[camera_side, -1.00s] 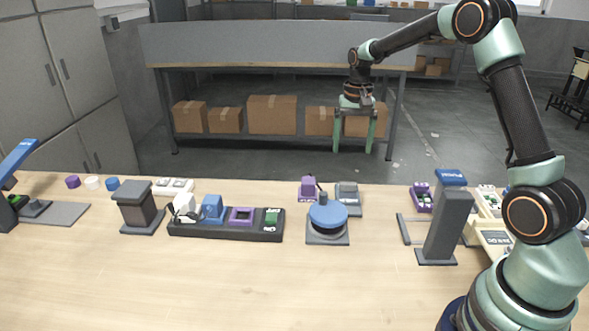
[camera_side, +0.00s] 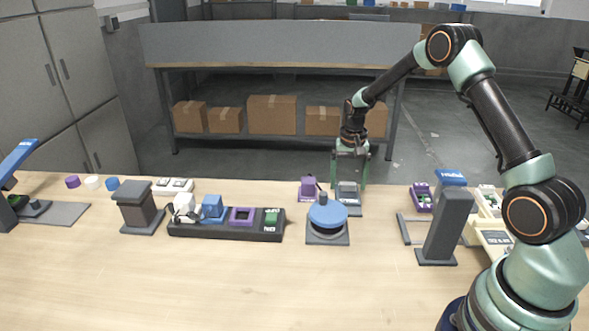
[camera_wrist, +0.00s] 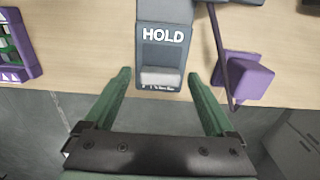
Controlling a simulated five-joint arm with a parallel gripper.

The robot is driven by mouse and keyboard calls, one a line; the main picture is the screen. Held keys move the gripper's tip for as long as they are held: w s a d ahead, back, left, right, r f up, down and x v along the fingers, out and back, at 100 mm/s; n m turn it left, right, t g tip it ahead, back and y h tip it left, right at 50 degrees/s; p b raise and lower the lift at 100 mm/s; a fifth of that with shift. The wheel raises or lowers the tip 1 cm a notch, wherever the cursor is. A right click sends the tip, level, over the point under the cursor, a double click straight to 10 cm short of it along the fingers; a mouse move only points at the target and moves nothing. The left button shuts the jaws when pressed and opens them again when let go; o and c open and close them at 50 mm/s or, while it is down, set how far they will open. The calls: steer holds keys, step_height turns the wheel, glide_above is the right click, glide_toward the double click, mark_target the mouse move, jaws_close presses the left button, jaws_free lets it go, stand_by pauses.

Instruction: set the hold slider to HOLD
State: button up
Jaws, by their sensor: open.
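The hold slider is a grey box; in the side view it (camera_side: 348,190) stands at the back edge of the table, right of the blue round knob. In the wrist view its unit (camera_wrist: 164,28) carries the word HOLD above a dark slot. The light slider knob (camera_wrist: 161,78) sits at the slot's end away from HOLD. My gripper (camera_side: 349,185) is open, pointing down over the slider. In the wrist view my green fingertips (camera_wrist: 159,76) lie on either side of the knob's end of the unit, with visible gaps. Their height above the unit is unclear.
A purple block (camera_wrist: 240,78) with a dark rod stands close right of my fingers in the wrist view. The blue round knob (camera_side: 328,211) stands in front of the slider. A purple tray (camera_side: 421,198) lies to the right. The front table is bare.

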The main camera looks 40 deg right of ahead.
mark_target(348, 197)
jaws_close()
steer(key=shift+s+a, duration=1.1)
jaws_free()
step_height(348, 197, up, 12)
steer(key=shift+r, duration=0.15)
